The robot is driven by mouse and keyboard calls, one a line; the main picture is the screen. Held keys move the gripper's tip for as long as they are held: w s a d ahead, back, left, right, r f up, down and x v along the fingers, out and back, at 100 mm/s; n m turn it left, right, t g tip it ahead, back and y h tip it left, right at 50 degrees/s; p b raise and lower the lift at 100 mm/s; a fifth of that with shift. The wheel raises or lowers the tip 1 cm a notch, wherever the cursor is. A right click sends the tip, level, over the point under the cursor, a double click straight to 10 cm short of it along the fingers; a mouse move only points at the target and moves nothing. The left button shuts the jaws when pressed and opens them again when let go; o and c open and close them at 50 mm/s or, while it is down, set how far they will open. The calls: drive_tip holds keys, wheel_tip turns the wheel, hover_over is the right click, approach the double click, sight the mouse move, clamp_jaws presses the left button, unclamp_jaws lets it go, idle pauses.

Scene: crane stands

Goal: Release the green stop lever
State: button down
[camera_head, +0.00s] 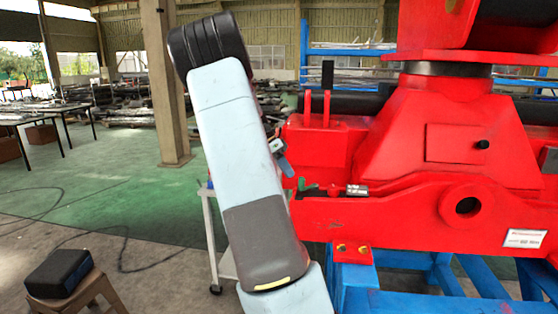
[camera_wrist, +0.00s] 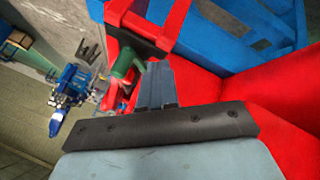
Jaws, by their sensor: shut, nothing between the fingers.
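The green stop lever (camera_head: 306,184) sits low on the left side of the red crane body, beside a small metal cylinder. In the wrist view a green handle (camera_wrist: 125,63) shows just left of my fingertips, with red parts below it. My gripper (camera_wrist: 154,66) is shut and empty, its grey-blue fingers pressed together. In the head view, only a grey piece of my gripper (camera_head: 287,171) shows past my arm, just above and left of the lever. I cannot tell whether the fingers touch the lever.
The red crane body (camera_head: 455,140) rises on the right, on a blue stand (camera_head: 390,302). Red upright levers (camera_head: 307,107) stand on the block above. A trolley (camera_head: 211,230) is partly behind my arm. A black case on a stool (camera_head: 58,272) stands at left; green floor there is open.

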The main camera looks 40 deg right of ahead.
drive_tip(key=shift+s+a+r, duration=0.1)
drive_tip(key=shift+s+a, duration=0.1)
drive_tip(key=shift+s, duration=0.7)
drive_tip(key=shift+s+a+r, duration=0.1)
drive_tip(key=shift+s+a, duration=0.05)
drive_tip(key=shift+s, duration=0.75)
drive_tip(key=shift+a, duration=0.2)
